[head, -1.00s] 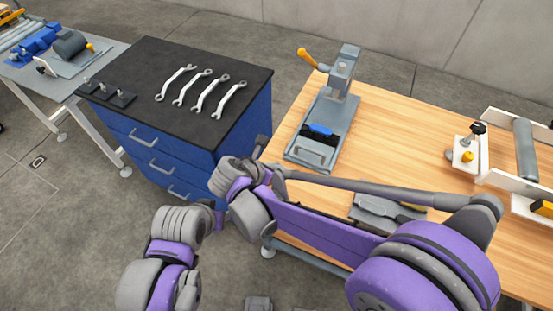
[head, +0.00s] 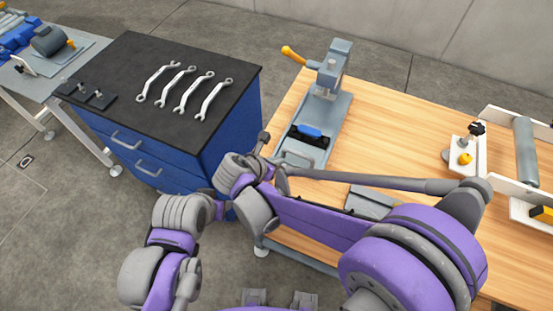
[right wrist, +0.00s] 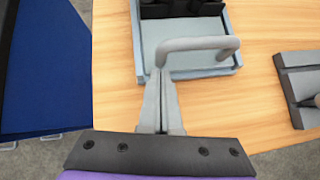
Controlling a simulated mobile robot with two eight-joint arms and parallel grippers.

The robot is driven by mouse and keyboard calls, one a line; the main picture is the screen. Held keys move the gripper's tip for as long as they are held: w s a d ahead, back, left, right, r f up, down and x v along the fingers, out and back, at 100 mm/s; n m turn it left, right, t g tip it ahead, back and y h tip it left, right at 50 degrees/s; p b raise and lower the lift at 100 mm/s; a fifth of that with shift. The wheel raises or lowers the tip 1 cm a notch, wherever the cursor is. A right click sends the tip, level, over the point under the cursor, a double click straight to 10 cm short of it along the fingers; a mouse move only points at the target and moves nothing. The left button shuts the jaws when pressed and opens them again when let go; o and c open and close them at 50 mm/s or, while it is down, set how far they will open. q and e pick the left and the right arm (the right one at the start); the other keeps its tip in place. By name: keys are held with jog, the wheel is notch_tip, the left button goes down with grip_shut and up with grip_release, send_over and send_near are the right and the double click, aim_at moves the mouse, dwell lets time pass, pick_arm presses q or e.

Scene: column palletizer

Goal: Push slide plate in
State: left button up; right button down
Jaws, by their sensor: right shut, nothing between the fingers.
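The slide plate (head: 294,160) is a grey tray-like plate with a loop handle at its near end. It lies at the front of the grey press fixture (head: 338,108) on the wooden bench, and its grey handle (right wrist: 205,43) shows in the right wrist view. A black holder with a blue part (head: 309,131) sits just behind it. My right gripper (right wrist: 162,72) is shut and empty, its fingertips at the left end of the handle. I cannot tell whether they touch it. In the head view my right gripper (head: 282,166) is small and partly hidden by my arm. My left gripper does not show.
A blue drawer cabinet (head: 232,125) with several wrenches on its black top stands left of the bench. A grey block (head: 368,201) lies on the bench right of the fixture, partly behind my arm. A roller stand (head: 526,150) is at the far right.

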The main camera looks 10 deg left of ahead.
aim_at(295, 130)
jog(key=w+d, duration=0.1)
jog(key=w, duration=0.3)
jog(key=w+d, duration=0.2)
jog(key=w, duration=0.3)
jog(key=w+d+b, duration=0.1)
jog(key=w, duration=0.3)
jog(key=shift+w+d, duration=0.2)
jog(key=shift+w, duration=0.2)
jog(key=shift+r, duration=0.15)
jog(key=shift+s+a+r, duration=0.15)
jog(key=shift+s+r, duration=0.1)
jog(key=shift+r, duration=0.15)
jog(key=v, duration=1)
jog(key=shift+s+f, duration=0.2)
jog(key=shift+s, duration=0.05)
